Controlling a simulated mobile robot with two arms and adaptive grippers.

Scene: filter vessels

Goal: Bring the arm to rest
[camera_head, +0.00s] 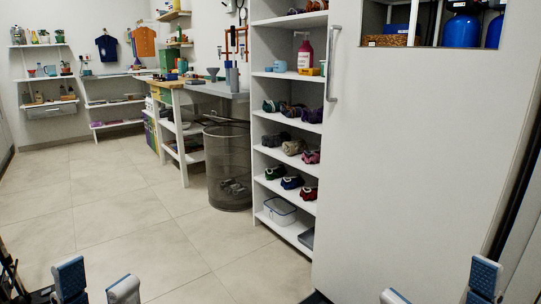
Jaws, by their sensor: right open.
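My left gripper (97,285) is at the bottom left, low in the head view. Its two blue-and-white fingertips stand apart with bare floor between them, so it is open and empty. My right gripper (438,287) is at the bottom right, in front of the large white door (420,150). Its fingertips are wide apart with nothing seen between them. The lower parts of both grippers are cut off by the picture's edge.
An open white shelf unit (285,145) with several rolled bundles stands beside the door and its long handle (333,63). A mesh bin (228,168) stands left of it, near a workbench (175,84). The tiled floor (110,210) at left is clear.

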